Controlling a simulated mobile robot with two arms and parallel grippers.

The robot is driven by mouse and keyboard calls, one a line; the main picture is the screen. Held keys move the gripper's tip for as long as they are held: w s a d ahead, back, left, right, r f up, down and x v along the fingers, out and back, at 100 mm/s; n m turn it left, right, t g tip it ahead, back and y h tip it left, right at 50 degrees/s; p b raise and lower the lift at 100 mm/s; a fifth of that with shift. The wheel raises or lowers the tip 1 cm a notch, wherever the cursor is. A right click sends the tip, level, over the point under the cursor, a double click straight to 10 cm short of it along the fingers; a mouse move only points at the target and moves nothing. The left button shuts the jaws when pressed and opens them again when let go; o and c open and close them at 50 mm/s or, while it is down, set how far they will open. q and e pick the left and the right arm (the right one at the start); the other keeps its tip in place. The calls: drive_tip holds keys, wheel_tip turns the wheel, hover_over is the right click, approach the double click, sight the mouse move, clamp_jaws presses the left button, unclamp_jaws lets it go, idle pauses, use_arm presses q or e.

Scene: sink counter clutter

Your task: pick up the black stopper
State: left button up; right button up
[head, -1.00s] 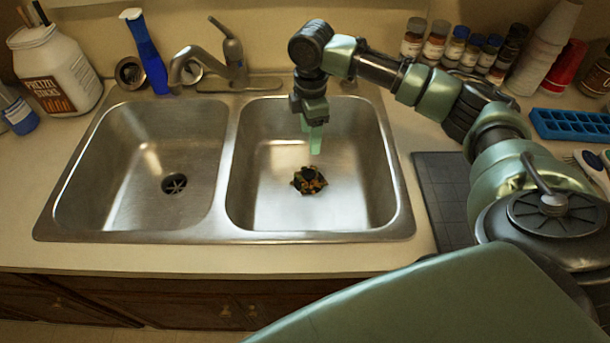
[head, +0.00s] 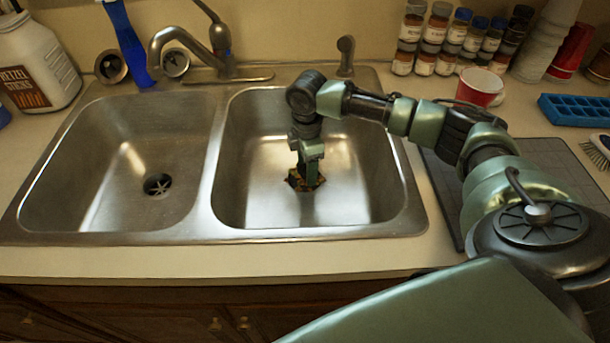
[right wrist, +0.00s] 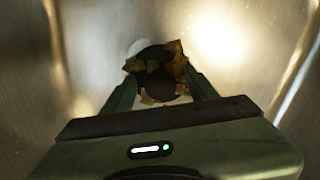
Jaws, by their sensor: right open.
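My right gripper (head: 309,183) reaches down into the right sink basin and is open. In the right wrist view its two fingers stand apart on either side of a dark round piece (right wrist: 158,87), which looks like the black stopper. Brown and orange leaf-like scraps (right wrist: 178,62) lie around it, and a second dark round shape (right wrist: 155,54), perhaps the drain, shows just beyond. In the head view the scraps (head: 293,181) show around the fingertips, and the gripper hides the stopper. I cannot tell whether the fingers touch it. My left gripper is not in view.
The right basin's steel walls (head: 385,165) surround the gripper, with bare floor around the scraps. The left basin (head: 95,165) is empty, with an open drain (head: 157,185). The faucet (head: 180,37) stands behind. A red cup (head: 478,88) and spice jars (head: 425,60) stand back right.

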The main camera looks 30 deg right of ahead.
drive_tip(key=shift+f, duration=0.5)
drive_tip(key=shift+c, duration=0.4)
clamp_jaws()
drive_tip(key=shift+r, duration=0.1)
